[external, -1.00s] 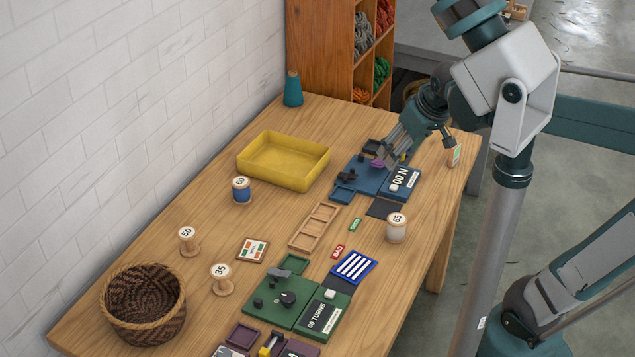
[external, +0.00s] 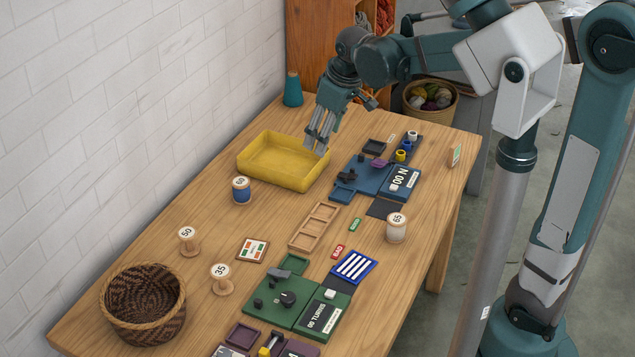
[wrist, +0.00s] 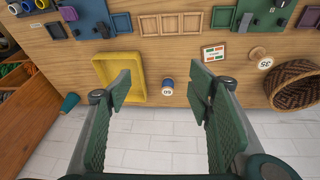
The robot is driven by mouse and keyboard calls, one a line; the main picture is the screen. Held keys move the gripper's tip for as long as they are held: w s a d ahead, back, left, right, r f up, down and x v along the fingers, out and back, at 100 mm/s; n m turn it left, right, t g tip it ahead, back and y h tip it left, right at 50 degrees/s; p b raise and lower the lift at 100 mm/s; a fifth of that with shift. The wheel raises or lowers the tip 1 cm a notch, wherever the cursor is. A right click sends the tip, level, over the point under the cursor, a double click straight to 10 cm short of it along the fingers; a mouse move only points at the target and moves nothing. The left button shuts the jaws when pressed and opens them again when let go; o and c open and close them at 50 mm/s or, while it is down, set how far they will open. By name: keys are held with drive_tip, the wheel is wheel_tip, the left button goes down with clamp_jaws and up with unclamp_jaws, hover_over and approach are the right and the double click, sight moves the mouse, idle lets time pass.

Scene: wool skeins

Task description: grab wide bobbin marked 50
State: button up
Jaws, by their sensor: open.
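A bare wooden bobbin marked 50 (external: 189,243) stands upright on the table at the left, behind the basket. A bobbin wound with blue (external: 242,194) stands in front of the yellow tray; its small label looks like 60. In the wrist view this blue bobbin (wrist: 168,84) shows between my fingers, farther off. I cannot make out the bobbin marked 50 in the wrist view. My gripper (external: 318,142) is open and empty, above the right end of the yellow tray, well away from the bobbin marked 50. Its fingers (wrist: 160,88) stand wide apart in the wrist view.
A bobbin marked 35 (external: 222,284) and a woven basket (external: 120,325) stand near the 50. A white bobbin marked 65 (external: 397,233) stands at the right. The yellow tray (external: 255,177) is empty. Blue and green boards lie along the right side.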

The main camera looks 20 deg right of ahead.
drive_tip(key=w+a+f+n+g+p, duration=0.1)
drive_tip(key=w+a, duration=0.1)
drive_tip(key=a, duration=0.3)
drive_tip(key=w+a+f+n, duration=0.1)
drive_tip(key=w+a+f, duration=0.15)
drive_tip(key=a, duration=0.25)
drive_tip(key=n+g+h+p, duration=0.1)
drive_tip(key=n+g+p, duration=0.1)
drive_tip(key=n+p, duration=0.3)
hover_over(188, 232)
drive_tip(key=d+b, duration=0.1)
drive_tip(key=shift+n, duration=0.5)
wheel_tip(188, 232, down, 15)
drive_tip(key=shift+w+f, duration=0.1)
drive_tip(key=shift+w, duration=0.05)
drive_tip(key=shift+a+f, duration=0.4)
drive_tip(key=shift+a, duration=0.05)
drive_tip(key=shift+f, duration=0.1)
drive_tip(key=shift+f, duration=1.2)
drive_tip(key=shift+f, duration=0.1)
